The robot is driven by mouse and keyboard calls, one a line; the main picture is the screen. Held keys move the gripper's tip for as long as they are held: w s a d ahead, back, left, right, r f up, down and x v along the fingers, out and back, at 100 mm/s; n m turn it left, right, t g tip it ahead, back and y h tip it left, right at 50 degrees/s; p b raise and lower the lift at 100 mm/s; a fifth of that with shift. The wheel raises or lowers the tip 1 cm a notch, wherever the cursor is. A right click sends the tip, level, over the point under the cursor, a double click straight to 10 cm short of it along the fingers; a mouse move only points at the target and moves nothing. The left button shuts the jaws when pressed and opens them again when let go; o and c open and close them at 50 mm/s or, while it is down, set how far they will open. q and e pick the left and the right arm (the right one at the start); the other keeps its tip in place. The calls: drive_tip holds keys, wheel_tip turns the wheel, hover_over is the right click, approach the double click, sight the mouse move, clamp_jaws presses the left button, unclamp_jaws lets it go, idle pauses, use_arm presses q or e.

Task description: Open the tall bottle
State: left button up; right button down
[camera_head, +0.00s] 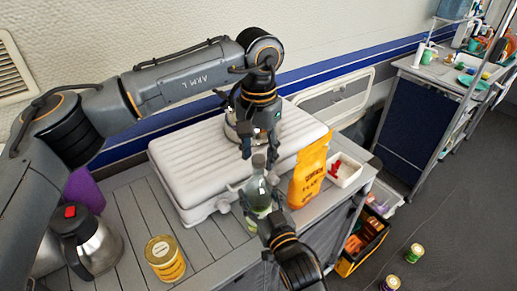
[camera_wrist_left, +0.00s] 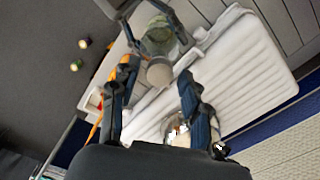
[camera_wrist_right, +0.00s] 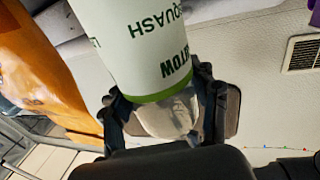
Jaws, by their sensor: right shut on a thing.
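The tall bottle (camera_head: 258,188) stands near the front edge of the counter, clear with a pale cap (camera_head: 258,160). My left gripper (camera_head: 258,150) points down just above the cap. In the left wrist view, my left gripper (camera_wrist_left: 155,78) has its fingers spread, with the round cap (camera_wrist_left: 159,71) near the gap between the tips; I cannot tell whether they touch it.
A pale ribbed case (camera_head: 195,165) lies behind the bottle. An orange bag (camera_head: 309,172) stands close to its right, with a white tray (camera_head: 345,172) beyond. A yellow tin (camera_head: 165,259) and steel jug (camera_head: 88,245) stand left. Planks between tin and bottle are clear.

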use_arm(q)
clamp_jaws()
drive_tip(key=n, duration=0.9)
drive_tip(key=shift+n, duration=0.4)
drive_tip(key=n, duration=0.7)
drive_tip(key=shift+n, duration=0.4)
drive_tip(key=n, duration=0.3)
drive_tip(key=shift+r+n, duration=0.1)
drive_tip(key=shift+n, duration=0.3)
drive_tip(key=n, duration=1.3)
drive_tip(key=shift+n, duration=0.4)
drive_tip(key=n, duration=0.5)
drive_tip(key=shift+n, duration=0.4)
drive_tip(key=n, duration=0.5)
drive_tip(key=shift+n, duration=0.4)
drive_tip(key=n, duration=0.3)
drive_tip(key=shift+n, duration=0.3)
drive_tip(key=n, duration=0.4)
drive_tip(key=shift+r, duration=0.1)
